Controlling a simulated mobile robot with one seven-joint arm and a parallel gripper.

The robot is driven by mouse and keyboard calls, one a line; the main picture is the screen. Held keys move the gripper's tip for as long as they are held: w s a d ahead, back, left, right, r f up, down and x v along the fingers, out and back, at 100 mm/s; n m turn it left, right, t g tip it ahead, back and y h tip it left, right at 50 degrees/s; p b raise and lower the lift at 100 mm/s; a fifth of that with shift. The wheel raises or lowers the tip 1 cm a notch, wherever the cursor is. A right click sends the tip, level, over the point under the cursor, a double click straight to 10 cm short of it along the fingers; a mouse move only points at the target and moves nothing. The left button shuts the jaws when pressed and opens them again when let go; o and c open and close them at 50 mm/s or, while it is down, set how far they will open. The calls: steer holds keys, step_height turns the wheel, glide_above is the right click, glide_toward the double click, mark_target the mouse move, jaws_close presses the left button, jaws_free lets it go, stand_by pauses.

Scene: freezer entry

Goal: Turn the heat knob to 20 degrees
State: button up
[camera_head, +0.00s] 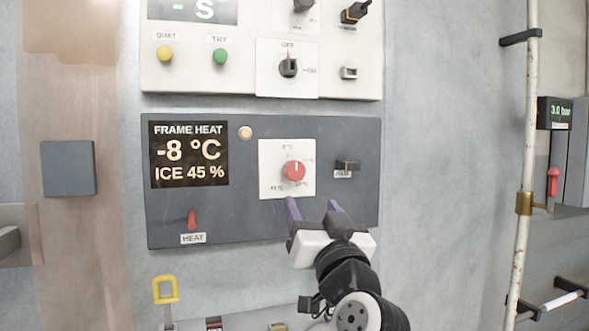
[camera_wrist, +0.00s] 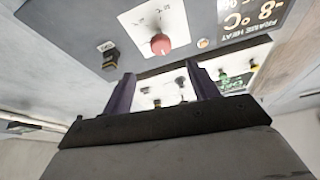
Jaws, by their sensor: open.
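The heat knob (camera_head: 293,171) is red and round, with a light pointer line toward the top. It sits on a white square plate (camera_head: 268,184) with degree marks too small to read fully. The plate is on the dark grey FRAME HEAT panel (camera_head: 265,228), whose display (camera_head: 188,153) reads -8 °C and ICE 45 %. My gripper (camera_head: 313,206) is open and empty, its purple fingers just below the knob and apart from it. In the wrist view the knob (camera_wrist: 160,44) shows beyond the fingers, and my gripper (camera_wrist: 163,90) has nothing between its fingers.
A dark switch (camera_head: 347,165) sits right of the knob. A white panel (camera_head: 210,80) with knobs and buttons is above. A yellow handle (camera_head: 165,289) is below left. A pipe (camera_head: 527,150) stands at right.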

mark_target(296, 174)
steer(key=p+x, duration=0.4)
steer(key=x, duration=0.8)
steer(key=shift+r, duration=0.15)
steer(key=shift+w+a+r+p, duration=0.2)
steer(key=shift+w+p, duration=0.1)
steer(key=shift+w, duration=0.25)
steer(key=shift+f, duration=0.1)
steer(key=c, duration=1)
